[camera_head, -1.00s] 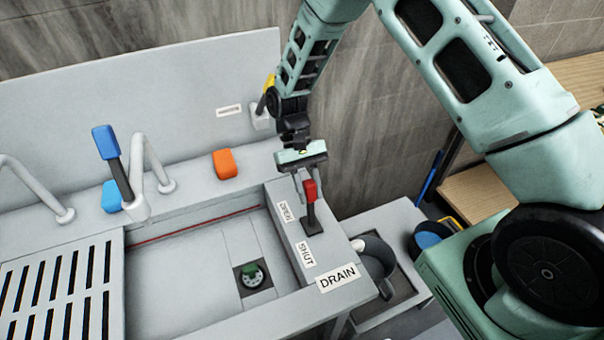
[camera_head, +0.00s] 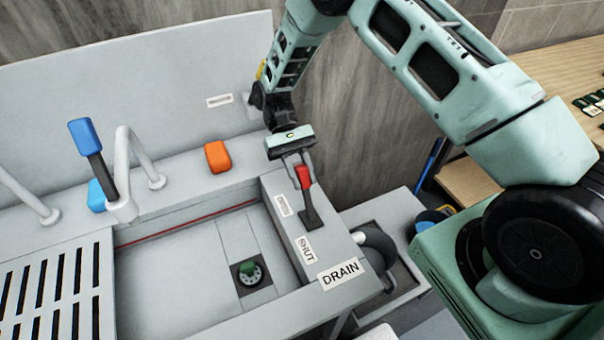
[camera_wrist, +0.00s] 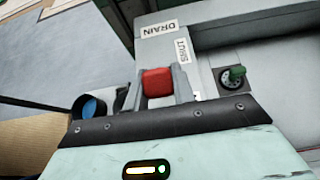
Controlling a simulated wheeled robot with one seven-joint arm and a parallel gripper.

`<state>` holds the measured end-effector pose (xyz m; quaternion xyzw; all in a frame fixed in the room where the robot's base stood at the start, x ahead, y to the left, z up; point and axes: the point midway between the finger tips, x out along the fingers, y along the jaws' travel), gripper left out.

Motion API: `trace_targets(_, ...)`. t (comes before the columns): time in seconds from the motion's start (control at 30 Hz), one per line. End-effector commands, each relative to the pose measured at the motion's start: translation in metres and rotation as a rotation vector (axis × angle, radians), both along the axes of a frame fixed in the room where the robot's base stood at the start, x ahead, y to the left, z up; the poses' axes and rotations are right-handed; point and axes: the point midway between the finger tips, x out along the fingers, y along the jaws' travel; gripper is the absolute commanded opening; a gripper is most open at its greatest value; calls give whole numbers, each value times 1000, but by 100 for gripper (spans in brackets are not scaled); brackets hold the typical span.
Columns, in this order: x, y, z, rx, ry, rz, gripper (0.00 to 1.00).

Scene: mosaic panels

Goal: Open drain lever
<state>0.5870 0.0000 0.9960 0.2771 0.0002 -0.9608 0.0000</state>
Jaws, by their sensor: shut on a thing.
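The drain lever (camera_head: 311,212) has a dark stem and a red grip, and stands on the right ledge of the sink. Its red grip also shows in the wrist view (camera_wrist: 157,83). My gripper (camera_head: 301,170) is shut on the red grip, with a finger on each side of it. The lever is near upright, its top leaning slightly toward the back. A "SHUT" label (camera_head: 306,250) lies in front of the lever, and another label (camera_head: 283,206) lies beside it toward the back. The "DRAIN" label (camera_head: 339,274) is at the ledge's front corner. The lever's base is hidden in the wrist view.
The drain hole with a green plug (camera_head: 250,275) is in the basin floor. A blue-handled lever (camera_head: 90,152), an orange block (camera_head: 217,157) and white taps stand on the back ledge. A dark pipe (camera_head: 377,250) is right of the sink. Space above the basin is free.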

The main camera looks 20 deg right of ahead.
Motion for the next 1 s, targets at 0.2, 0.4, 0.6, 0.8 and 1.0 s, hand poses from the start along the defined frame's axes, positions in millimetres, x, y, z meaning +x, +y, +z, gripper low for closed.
trace_targets(0.2,2,0,0,1,-6,-1,47)
trace_targets(0.4,1,0,0,0,-4,0,47)
trace_targets(0.6,1,0,7,0,-5,0,47)
trace_targets(0.8,2,0,37,1,-10,1,47)
trace_targets(1.0,1,0,74,0,-8,-1,47)
